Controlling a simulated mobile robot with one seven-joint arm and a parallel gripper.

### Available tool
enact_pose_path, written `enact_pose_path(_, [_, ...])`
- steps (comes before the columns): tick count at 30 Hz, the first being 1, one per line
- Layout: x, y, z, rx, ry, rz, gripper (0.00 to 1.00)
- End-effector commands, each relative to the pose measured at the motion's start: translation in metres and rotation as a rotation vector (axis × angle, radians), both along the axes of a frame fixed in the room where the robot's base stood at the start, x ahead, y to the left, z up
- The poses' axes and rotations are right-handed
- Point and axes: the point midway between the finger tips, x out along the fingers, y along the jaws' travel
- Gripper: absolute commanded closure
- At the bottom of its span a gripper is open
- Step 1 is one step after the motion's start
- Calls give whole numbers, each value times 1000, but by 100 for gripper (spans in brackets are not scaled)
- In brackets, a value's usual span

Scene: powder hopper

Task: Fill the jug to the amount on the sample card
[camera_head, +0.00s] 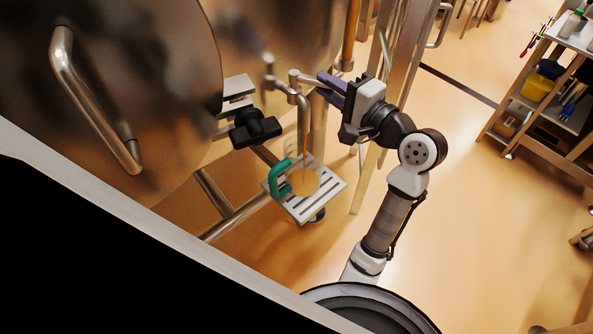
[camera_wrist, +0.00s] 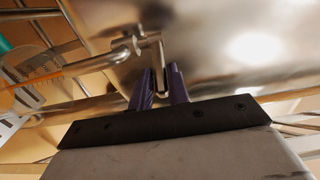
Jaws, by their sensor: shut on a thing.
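The jug (camera_head: 304,184) stands on a slatted metal stand (camera_head: 328,192) under the spout, its green handle (camera_head: 277,180) to the left. A thin orange stream (camera_head: 305,130) falls from the spout (camera_head: 303,98) into it, and orange shows inside; I cannot read the level. The stream (camera_wrist: 50,73) also shows at the left of the wrist view, with a bit of the green handle (camera_wrist: 4,44). My gripper (camera_head: 323,86) is beside the spout. In the wrist view, its purple fingers (camera_wrist: 161,88) are shut on the metal valve lever (camera_wrist: 160,60). I cannot make out the sample card.
The large steel hopper (camera_head: 150,60) fills the upper left, with a bar handle (camera_head: 97,100). A black knob or clamp (camera_head: 255,129) sits left of the spout. A shelf cart (camera_head: 540,95) with bins stands at the right. The floor between is mostly clear.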

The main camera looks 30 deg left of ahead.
Motion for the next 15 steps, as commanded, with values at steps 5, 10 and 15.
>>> enact_pose_path(5, [-2,2,-1,-2,2,7,99])
enact_pose_path(10, [-9,3,-1,-3,2,8,99])
enact_pose_path(15, [-19,4,-1,-3,2,8,99])
